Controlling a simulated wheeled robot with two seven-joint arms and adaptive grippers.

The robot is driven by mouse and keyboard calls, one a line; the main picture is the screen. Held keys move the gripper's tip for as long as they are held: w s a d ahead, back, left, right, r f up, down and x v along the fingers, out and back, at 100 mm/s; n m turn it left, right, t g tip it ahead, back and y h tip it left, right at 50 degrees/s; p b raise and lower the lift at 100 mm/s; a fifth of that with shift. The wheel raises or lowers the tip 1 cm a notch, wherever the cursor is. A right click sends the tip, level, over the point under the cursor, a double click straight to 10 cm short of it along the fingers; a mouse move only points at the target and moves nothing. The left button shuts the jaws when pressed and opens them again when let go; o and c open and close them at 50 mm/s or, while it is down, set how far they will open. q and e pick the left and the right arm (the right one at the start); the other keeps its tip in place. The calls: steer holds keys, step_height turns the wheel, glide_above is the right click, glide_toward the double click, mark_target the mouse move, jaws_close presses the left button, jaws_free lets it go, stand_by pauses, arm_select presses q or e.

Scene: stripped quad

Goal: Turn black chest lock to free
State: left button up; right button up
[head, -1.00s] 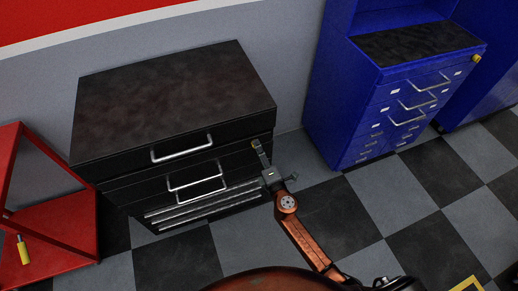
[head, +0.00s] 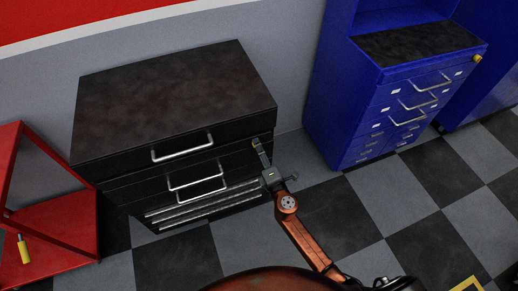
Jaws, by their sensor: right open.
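The black chest (head: 178,100) stands against the grey wall at left centre, with silver handles on its drawers. My right gripper (head: 277,161) is open and empty at the chest's front right corner. One finger reaches up to that spot and covers part of it; the other points right over the floor. I cannot tell whether the finger touches the chest or which way the lock is turned. My left gripper is out of view.
A blue cabinet (head: 338,120) with several drawers and a yellow knob (head: 477,58) stands at the right. A red frame (head: 55,238) with a yellow-handled item (head: 23,250) is at the left.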

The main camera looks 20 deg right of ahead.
steer(key=s, duration=1.2)
steer(key=shift+d, duration=0.15)
steer(key=shift+w, duration=0.1)
